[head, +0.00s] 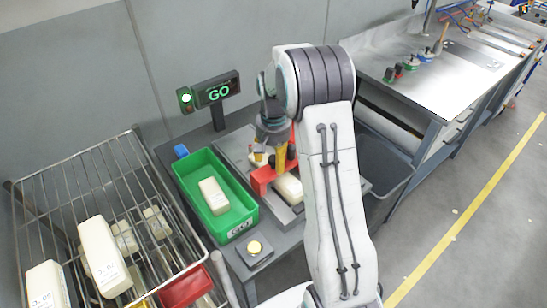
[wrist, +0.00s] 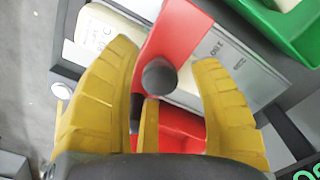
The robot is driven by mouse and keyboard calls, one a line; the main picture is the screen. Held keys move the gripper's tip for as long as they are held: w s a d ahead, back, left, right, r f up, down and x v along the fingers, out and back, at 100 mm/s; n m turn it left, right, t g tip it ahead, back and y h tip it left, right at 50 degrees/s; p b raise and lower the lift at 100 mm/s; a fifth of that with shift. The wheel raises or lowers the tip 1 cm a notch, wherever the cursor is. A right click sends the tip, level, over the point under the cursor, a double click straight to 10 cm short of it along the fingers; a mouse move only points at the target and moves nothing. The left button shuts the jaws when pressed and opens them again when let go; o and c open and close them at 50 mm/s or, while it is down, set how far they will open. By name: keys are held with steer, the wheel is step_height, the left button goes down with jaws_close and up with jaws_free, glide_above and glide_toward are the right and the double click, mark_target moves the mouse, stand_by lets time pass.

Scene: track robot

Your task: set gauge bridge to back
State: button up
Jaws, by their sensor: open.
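The red gauge bridge (head: 263,181) stands on a grey plate on the bench in the head view, partly hidden by my arm. In the wrist view the red bridge (wrist: 178,40) crosses over a cream block (wrist: 115,33) and carries a round dark knob (wrist: 159,77). The block also shows beside the bridge in the head view (head: 289,189). My gripper (wrist: 163,58) is open, with one yellow finger on each side of the knob. In the head view my gripper (head: 271,157) is low over the bridge. I cannot tell whether the fingers touch it.
A green bin (head: 241,216) marked GO holds a cream block (head: 213,196), left of the bridge. A lit GO sign (head: 217,92) stands behind. A wire rack (head: 95,165) with several blocks is at left.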

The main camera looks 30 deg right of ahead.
jaws_close()
stand_by(0.6)
